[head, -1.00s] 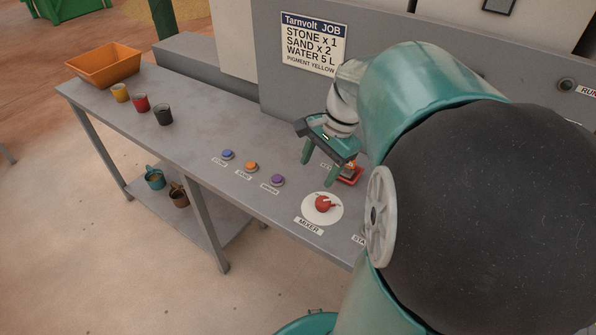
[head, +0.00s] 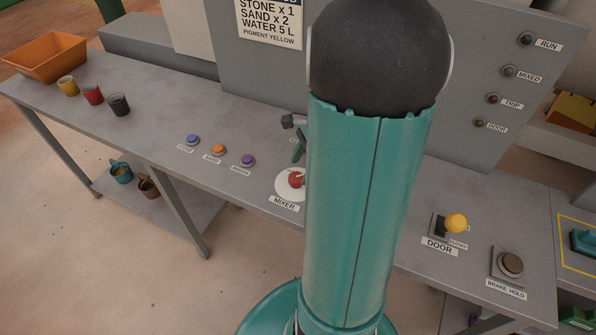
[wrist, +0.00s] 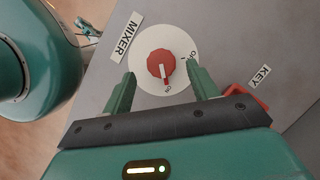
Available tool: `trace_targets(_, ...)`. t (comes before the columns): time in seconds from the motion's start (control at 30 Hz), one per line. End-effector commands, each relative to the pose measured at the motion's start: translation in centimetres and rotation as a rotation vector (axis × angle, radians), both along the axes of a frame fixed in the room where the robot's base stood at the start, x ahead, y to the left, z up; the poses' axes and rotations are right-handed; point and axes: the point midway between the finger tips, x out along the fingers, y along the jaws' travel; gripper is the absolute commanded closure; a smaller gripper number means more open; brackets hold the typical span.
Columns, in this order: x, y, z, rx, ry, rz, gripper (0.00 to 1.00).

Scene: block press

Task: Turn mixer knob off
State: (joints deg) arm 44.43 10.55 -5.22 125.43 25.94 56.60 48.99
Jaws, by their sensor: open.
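The red mixer knob (head: 296,180) sits on a round white plate (head: 284,188) on the grey bench, partly hidden by my arm in the head view. In the wrist view the knob (wrist: 160,66) lies ahead of and between the two green fingers of my gripper (wrist: 161,76). The fingers are open, with a gap on both sides of the knob, and I cannot tell their height above it. My gripper (head: 298,150) is mostly hidden in the head view.
Blue (head: 192,140), orange (head: 218,149) and purple (head: 247,160) buttons stand left of the knob. A red key part (wrist: 246,99) is close to the right finger. The yellow door knob (head: 456,223) and brake hold button (head: 511,264) are to the right. A grey panel (head: 480,60) rises behind.

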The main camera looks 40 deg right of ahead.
Motion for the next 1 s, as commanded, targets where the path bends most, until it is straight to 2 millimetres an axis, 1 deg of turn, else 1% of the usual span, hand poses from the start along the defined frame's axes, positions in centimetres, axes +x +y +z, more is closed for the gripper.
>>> trace_targets(0.03, 0.1, 0.3, -0.8, 0.004, 0.003, 0.000, 0.41)
trace_targets(0.2, 0.6, 0.9, -2.5, 0.002, 0.001, 0.002, 0.41)
trace_targets(0.33, 0.8, 1.0, -2.9, -0.001, -0.001, 0.001, 0.41)
trace_targets(0.53, 0.8, 1.0, -2.9, -0.001, -0.001, 0.001, 0.41)
trace_targets(0.57, 0.8, 1.0, -2.9, -0.001, -0.001, 0.001, 0.45)
trace_targets(0.6, 0.8, 1.0, -2.9, -0.001, -0.001, 0.001, 0.53)
trace_targets(0.77, 0.8, 1.0, -2.9, 0.000, 0.000, 0.001, 0.84)
trace_targets(0.8, 0.8, 1.0, -2.9, 0.000, 0.000, 0.001, 0.85)
trace_targets(1.0, 0.8, 1.0, -2.9, 0.000, 0.000, 0.012, 0.85)
